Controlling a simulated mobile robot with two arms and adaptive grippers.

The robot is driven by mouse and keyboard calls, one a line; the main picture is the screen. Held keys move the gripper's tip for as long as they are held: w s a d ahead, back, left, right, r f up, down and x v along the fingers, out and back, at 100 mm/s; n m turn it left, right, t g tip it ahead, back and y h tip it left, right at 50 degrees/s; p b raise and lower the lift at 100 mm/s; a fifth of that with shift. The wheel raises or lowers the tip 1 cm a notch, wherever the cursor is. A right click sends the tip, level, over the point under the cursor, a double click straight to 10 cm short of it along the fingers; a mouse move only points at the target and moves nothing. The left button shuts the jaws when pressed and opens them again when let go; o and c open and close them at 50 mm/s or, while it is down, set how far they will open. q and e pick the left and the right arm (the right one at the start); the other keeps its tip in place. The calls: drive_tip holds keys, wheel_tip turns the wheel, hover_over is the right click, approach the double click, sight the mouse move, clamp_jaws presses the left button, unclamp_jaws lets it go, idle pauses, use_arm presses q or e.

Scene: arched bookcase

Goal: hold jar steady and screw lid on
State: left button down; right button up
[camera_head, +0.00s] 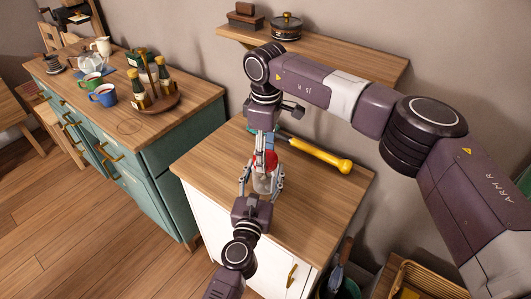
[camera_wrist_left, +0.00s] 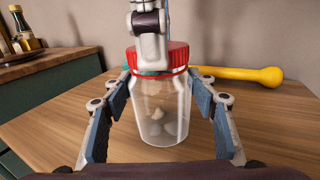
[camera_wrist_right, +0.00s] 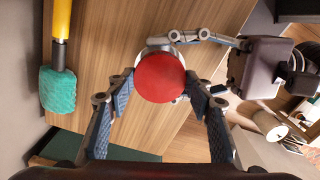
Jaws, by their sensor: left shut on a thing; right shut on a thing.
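A clear glass jar (camera_wrist_left: 160,112) stands upright on the wooden counter, with a few small pale pieces showing inside. The red lid (camera_wrist_right: 160,77) sits on the jar's mouth and looks roughly level; whether its threads are engaged cannot be told. In the head view the lid (camera_head: 271,158) is partly hidden by my right gripper. My left gripper (camera_wrist_left: 160,88) is shut on the jar, one blue-padded finger on each side of the body. My right gripper (camera_wrist_right: 162,82) comes down from above and is shut on the lid, its fingers at opposite sides of the rim.
A yellow-handled tool (camera_head: 320,157) with a green head (camera_wrist_right: 57,90) lies on the counter (camera_head: 215,160) behind the jar. A teal cabinet (camera_head: 165,155) with mugs and a tray of bottles stands at left. A wall shelf (camera_head: 340,58) is behind my right arm.

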drive_tip(key=shift+m, duration=1.2)
drive_tip(key=o, duration=0.8)
drive_tip(key=shift+r, duration=0.1)
drive_tip(key=shift+r, duration=2.2)
drive_tip(key=shift+c, duration=0.5)
